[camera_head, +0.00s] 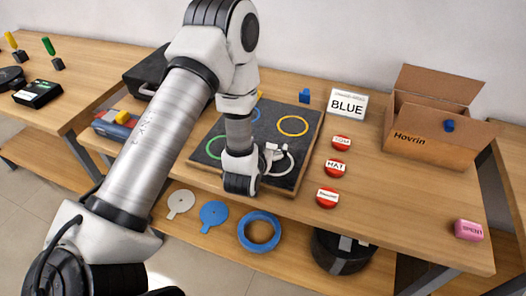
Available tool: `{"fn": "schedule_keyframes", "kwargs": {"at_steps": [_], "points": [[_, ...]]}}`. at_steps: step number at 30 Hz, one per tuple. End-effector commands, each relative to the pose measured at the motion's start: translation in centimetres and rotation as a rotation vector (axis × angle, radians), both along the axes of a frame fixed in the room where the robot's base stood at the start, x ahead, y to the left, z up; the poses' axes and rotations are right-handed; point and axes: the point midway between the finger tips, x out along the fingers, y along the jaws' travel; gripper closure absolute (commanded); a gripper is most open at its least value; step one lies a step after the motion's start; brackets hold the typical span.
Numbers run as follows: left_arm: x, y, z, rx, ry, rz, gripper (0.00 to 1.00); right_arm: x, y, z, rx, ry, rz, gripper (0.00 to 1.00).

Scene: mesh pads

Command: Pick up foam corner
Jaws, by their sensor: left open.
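No piece is clearly recognisable as the foam corner. A small blue block (305,96) stands on the table behind the dark board, left of the BLUE sign. Another small blue piece (449,125) shows at the open cardboard box. My left gripper (284,159) is open over the right part of the dark board, its pale fingers pointing right, apart from both blue pieces. My left arm hides much of the board's left side. My right gripper is out of view.
The dark board (307,118) carries coloured rings. Red round buttons with labels (335,168) line its right side. The cardboard box (430,148) stands at the back right. A pink block (468,230) lies near the front right. The table between buttons and pink block is clear.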

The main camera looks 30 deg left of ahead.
Motion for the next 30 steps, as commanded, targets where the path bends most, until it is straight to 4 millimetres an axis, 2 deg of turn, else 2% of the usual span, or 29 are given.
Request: {"fn": "schedule_keyframes", "kwargs": {"at_steps": [2, 6, 7, 8, 22, 26, 30], "points": [[0.0, 0.0, 0.0, 0.0, 0.0, 0.0, 0.08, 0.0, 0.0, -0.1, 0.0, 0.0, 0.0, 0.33], [0.0, 0.0, 0.0, 0.0, 0.0, -0.001, 0.43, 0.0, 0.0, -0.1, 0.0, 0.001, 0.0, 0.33], [0.0, 0.0, 0.0, 0.0, 0.0, -0.001, 0.5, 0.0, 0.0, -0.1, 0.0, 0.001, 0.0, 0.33], [-0.1, 0.0, 0.0, 0.0, 0.0, -0.001, 0.53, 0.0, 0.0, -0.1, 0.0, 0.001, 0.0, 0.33], [-0.1, 0.0, 0.3, 0.0, 0.0, 0.0, 0.54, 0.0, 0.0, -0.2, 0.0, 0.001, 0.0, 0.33], [0.0, 0.0, 1.4, -0.002, -0.003, 0.0, 0.54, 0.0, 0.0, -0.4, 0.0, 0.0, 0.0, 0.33], [0.0, 0.0, 3.4, 0.0, -0.004, -0.001, 0.54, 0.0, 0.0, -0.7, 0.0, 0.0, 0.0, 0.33]]}}
